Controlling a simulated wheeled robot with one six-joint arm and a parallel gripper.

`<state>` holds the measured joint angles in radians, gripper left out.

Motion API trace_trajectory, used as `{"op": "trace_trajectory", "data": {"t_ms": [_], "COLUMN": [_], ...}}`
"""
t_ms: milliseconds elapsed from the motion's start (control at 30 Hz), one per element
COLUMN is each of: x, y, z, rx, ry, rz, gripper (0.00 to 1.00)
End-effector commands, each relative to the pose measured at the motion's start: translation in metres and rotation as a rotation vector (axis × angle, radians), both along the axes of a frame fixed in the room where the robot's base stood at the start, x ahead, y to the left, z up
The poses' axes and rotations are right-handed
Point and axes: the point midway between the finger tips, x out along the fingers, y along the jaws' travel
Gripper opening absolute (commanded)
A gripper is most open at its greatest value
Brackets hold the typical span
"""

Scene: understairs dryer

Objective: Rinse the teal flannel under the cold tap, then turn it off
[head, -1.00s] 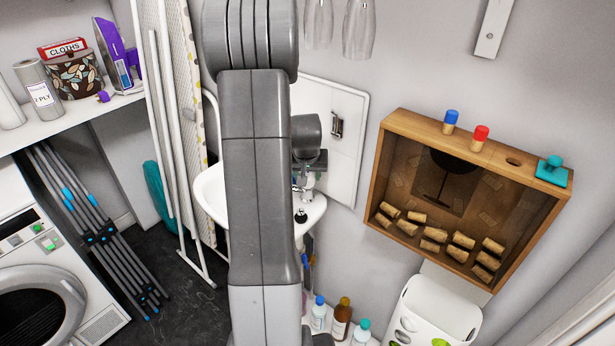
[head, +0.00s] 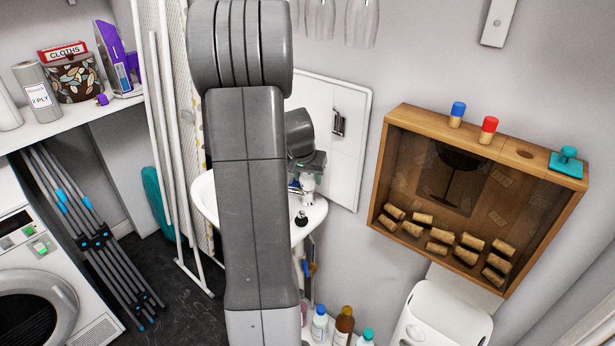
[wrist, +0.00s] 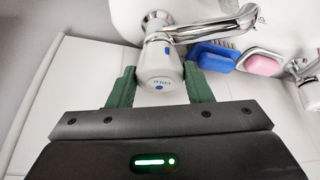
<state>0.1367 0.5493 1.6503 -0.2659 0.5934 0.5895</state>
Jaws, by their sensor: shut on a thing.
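The cold tap (wrist: 158,62) shows in the wrist view, with a white head marked COLD, a blue dot and a chrome spout pointing right. My gripper (wrist: 160,88) is shut on the tap head, one green finger on each side of it. In the head view my arm hides most of the white basin (head: 314,212) and much of the gripper. I cannot make out a teal flannel at the basin, and no water shows at the visible spout.
A second chrome tap (wrist: 306,68) is at the right edge. Bottles (head: 344,322) stand below the basin. A wooden cork box (head: 480,190) hangs to the right.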

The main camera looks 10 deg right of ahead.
Motion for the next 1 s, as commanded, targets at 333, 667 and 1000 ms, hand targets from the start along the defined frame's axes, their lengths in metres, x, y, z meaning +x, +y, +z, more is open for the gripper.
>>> {"op": "trace_trajectory", "data": {"t_ms": [333, 667, 1000], "x": [0.0, -0.008, -0.031], "y": [0.0, 0.005, 0.019], "z": [0.0, 0.024, 0.091], "rx": [0.0, -0.001, -0.001], "ry": [0.0, -0.003, -0.005], "rz": [0.0, 0.0, 0.002], "gripper": [0.53, 0.53, 0.53]}}
